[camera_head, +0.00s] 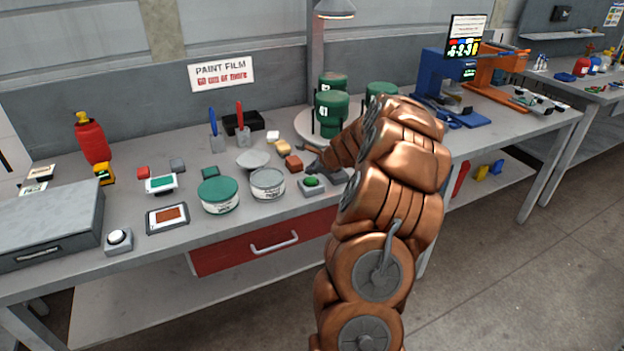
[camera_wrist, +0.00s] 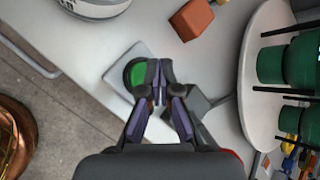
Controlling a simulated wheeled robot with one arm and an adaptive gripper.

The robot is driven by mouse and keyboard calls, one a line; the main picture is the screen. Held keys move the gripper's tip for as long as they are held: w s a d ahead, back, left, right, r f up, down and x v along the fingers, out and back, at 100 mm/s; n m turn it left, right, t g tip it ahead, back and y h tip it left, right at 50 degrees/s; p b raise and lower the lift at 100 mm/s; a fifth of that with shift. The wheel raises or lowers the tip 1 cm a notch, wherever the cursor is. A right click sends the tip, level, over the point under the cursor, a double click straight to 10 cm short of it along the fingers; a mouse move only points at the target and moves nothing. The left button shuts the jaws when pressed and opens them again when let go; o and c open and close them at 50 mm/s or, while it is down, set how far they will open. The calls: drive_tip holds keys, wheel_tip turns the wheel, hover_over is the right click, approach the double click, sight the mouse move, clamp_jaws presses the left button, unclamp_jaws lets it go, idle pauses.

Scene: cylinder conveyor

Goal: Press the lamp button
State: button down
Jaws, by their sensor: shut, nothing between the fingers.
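A green push button (camera_head: 312,182) on a small grey box stands near the front edge of the workbench. A second button with a white cap (camera_head: 118,237) stands at the front left. No label tells which one is the lamp button. My gripper (camera_head: 313,168) is just behind the green button in the head view. In the wrist view my gripper (camera_wrist: 159,72) is shut and empty, its fingertips over the right edge of the green button (camera_wrist: 137,77), partly hiding it. I cannot tell whether they touch it. A lamp (camera_head: 334,10) hangs above the bench.
A grey tin (camera_head: 267,184) and a green-lidded tin (camera_head: 218,195) stand left of the green button. A reddish-brown block (camera_head: 294,163) lies behind it. A round white turntable (camera_wrist: 246,95) with green jars (camera_wrist: 272,65) is on the right. The bench's front edge is close.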

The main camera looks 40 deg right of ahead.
sight(311, 180)
drive_tip(key=shift+r, duration=0.1)
wheel_tip(311, 180, up, 6)
drive_tip(key=p, duration=0.5)
drive_tip(key=shift+p, duration=0.35)
idle(0.5)
